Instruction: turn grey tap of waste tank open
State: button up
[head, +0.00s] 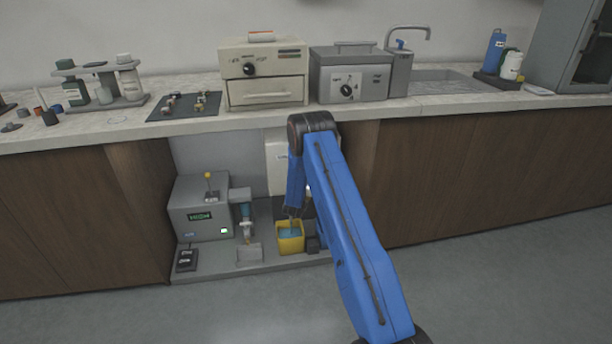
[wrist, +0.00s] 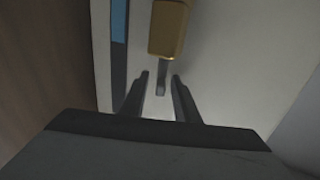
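In the wrist view, a brass-coloured tap body (wrist: 170,30) stands out from a pale tank face (wrist: 240,50). A short grey tap handle (wrist: 162,78) hangs below the brass body. My gripper (wrist: 160,77) is open, with one dark finger on each side of the handle and a visible gap on both sides. In the head view, a white tank (head: 277,153) stands in the bay under the counter, partly hidden by my blue arm. The tap cannot be made out there, and my gripper is mostly hidden behind the arm.
Wooden cabinet panels (head: 138,190) flank the bay. The counter edge (head: 225,122) runs above.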

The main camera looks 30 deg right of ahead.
jog(key=shift+w+d, duration=0.15)
jog(key=shift+w, duration=0.05)
grip_shut()
jog(key=shift+d+n+t+y, duration=0.1)
jog(key=shift+n+t+y, duration=0.2)
jog(key=shift+y, duration=0.4)
jog(key=shift+n+t+y, duration=0.7)
jog(key=shift+n+y, duration=0.35)
jog(key=shift+y, duration=0.3)
jog(key=shift+n+t+y, duration=0.7)
jog(key=shift+n+y, duration=0.35)
jog(key=shift+y, duration=0.3)
